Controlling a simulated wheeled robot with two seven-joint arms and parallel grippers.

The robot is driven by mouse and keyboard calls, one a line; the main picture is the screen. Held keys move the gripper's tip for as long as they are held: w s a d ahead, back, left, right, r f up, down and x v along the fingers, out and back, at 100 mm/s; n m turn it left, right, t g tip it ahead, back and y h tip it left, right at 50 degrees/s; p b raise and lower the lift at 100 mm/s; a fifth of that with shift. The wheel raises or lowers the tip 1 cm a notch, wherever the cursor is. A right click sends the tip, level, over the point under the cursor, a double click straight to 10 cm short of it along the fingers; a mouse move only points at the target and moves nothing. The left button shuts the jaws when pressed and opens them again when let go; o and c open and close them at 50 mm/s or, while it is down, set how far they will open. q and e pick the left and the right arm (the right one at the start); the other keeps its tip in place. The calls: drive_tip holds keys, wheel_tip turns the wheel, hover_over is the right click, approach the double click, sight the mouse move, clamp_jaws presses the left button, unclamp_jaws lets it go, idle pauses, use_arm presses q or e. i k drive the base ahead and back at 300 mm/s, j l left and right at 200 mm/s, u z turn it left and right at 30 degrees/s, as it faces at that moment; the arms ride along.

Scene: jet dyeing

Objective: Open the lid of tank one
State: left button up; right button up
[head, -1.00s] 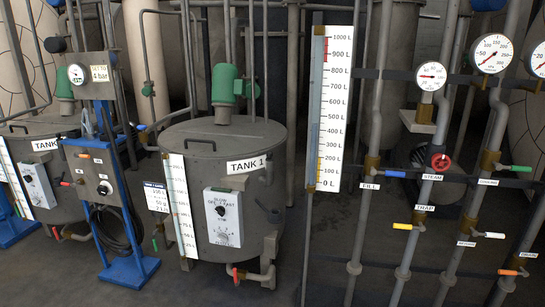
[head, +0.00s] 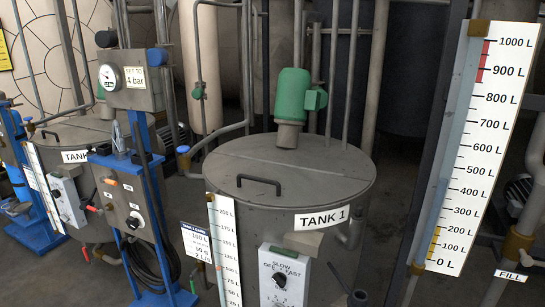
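Tank one (head: 250,232) is a grey round tank labelled TANK 1, in the middle of the head view. Its flat grey lid (head: 325,170) is down on the tank. A dark bar handle (head: 259,184) stands on the lid's front left part. A green motor (head: 291,97) sits on top towards the back of the lid. The tank's lower part is cut off by the frame. Neither of my grippers is in view.
A blue-framed stand (head: 160,190) with a gauge and a "set to 4 bar" sign is left of the tank. A second tank (head: 70,135) stands behind it. A tall litre scale (head: 483,150) and pipes are close on the right.

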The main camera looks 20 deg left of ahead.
sight(268, 175)
drive_tip(key=i+j+z, duration=0.1)
drive_tip(key=j, duration=0.25)
drive_tip(key=i+j+z, duration=0.1)
drive_tip(key=j, duration=0.25)
drive_tip(key=i+j+z, duration=0.1)
drive_tip(key=j, duration=0.25)
drive_tip(key=i+j+z, duration=0.15)
drive_tip(key=j, duration=0.2)
